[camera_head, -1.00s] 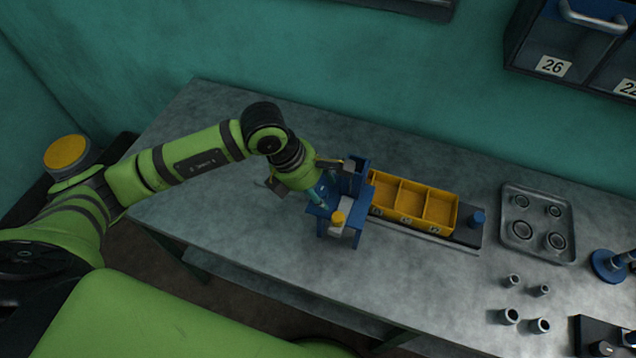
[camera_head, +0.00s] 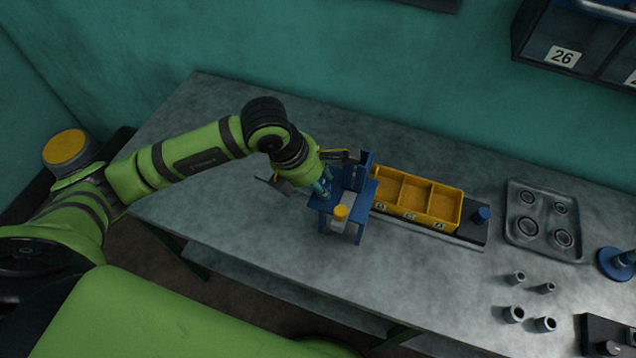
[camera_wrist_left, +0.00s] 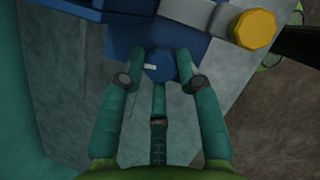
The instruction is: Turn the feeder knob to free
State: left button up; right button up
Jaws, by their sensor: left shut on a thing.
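The feeder (camera_head: 361,190) is a blue block-like stand on the bench, with a yellow cap (camera_head: 340,212) on a pale grey part at its front. The feeder knob (camera_wrist_left: 158,68) is round and blue, with a white pointer mark toward the left in the left wrist view. My left gripper (camera_head: 322,188) is at the feeder's left side. In the left wrist view its teal fingers (camera_wrist_left: 162,75) are closed around the knob, one on each side. In the head view the knob is hidden by the gripper. My right gripper is not in view.
A yellow three-compartment bin (camera_head: 417,198) stands right of the feeder on a dark base with a blue peg (camera_head: 482,214). A grey tray with rings (camera_head: 545,238) and several small cylinders lie farther right. The bench (camera_head: 240,215) left of the feeder is clear.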

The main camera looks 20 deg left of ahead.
pick_arm(q)
jog(key=n+b, duration=0.1)
jog(key=n+y+b, duration=0.1)
jog(key=n+b, duration=0.1)
jog(key=n+t+b, duration=0.1)
jog(key=n+b, duration=0.1)
jog(key=shift+s+d+f, duration=0.15)
jog(key=shift+d+f, duration=0.05)
jog(key=shift+d, duration=0.15)
jog(key=shift+d+n+y+b, duration=0.1)
jog(key=shift+n+y+b, duration=0.4)
jog(key=shift+n+b, duration=0.4)
jog(key=shift+r+n+t+y, duration=0.2)
jog(key=shift+n+t+y, duration=0.15)
jog(key=shift+n, duration=0.75)
jog(key=shift+n+y, duration=0.25)
jog(key=shift+n, duration=0.15)
jog(key=shift+r+n+y, duration=0.25)
jog(key=shift+n+y, duration=0.15)
jog(key=shift+n, duration=0.5)
jog(key=n+y+p, duration=0.1)
jog(key=n+p, duration=0.1)
jog(key=p, duration=0.1)
jog(key=shift+d+n, duration=0.15)
jog(key=shift+n, duration=0.25)
jog(key=shift+n+p, duration=0.5)
jog(key=shift+n, duration=0.3)
jog(key=shift+y, duration=0.3)
